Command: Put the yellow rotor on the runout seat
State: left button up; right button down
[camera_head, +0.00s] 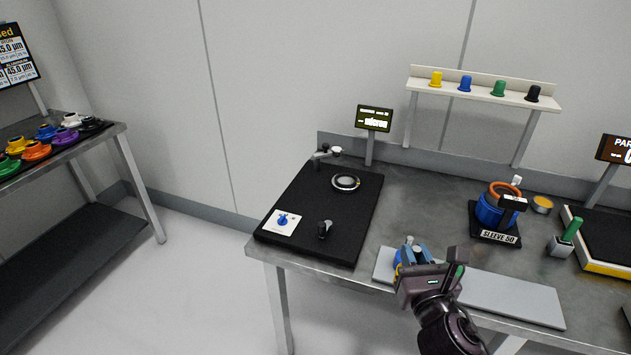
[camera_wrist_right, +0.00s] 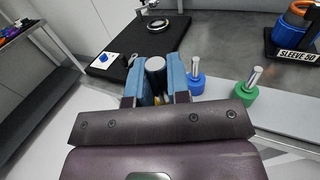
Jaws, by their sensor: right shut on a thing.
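My right gripper (camera_head: 411,250) is shut on the yellow rotor, over the left end of a light grey strip. In the right wrist view its blue fingers (camera_wrist_right: 158,80) grip a grey metal shaft (camera_wrist_right: 155,72), and a little of the yellow rotor (camera_wrist_right: 159,99) shows between them. The rest of the rotor is hidden by the fingers. The runout seat looks to be the dark round fixture with a bright ring (camera_head: 346,182) on the black base plate (camera_head: 350,222); it is empty and also shows in the right wrist view (camera_wrist_right: 157,25). My left gripper is out of view.
A blue rotor (camera_wrist_right: 195,77) and a green rotor (camera_wrist_right: 246,91) stand on the grey strip (camera_head: 510,297) right of the gripper. A small dark post (camera_head: 325,229), a blue-knob card (camera_head: 282,220) and an indicator arm (camera_head: 323,154) are on the black plate. A sleeve fixture (camera_head: 492,212) stands right.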

aim_at(346, 180)
jog(key=i+l+u, duration=0.1)
jog(key=u, duration=0.7)
jog(key=i+l, duration=0.1)
jog(key=l, duration=0.25)
jog(key=i+l, duration=0.1)
jog(key=l, duration=0.2)
jog(key=i+l, duration=0.1)
jog(key=l, duration=0.25)
jog(key=i+l, duration=0.1)
jog(key=l, duration=0.25)
jog(key=i+j, duration=0.2)
jog(key=i, duration=0.15)
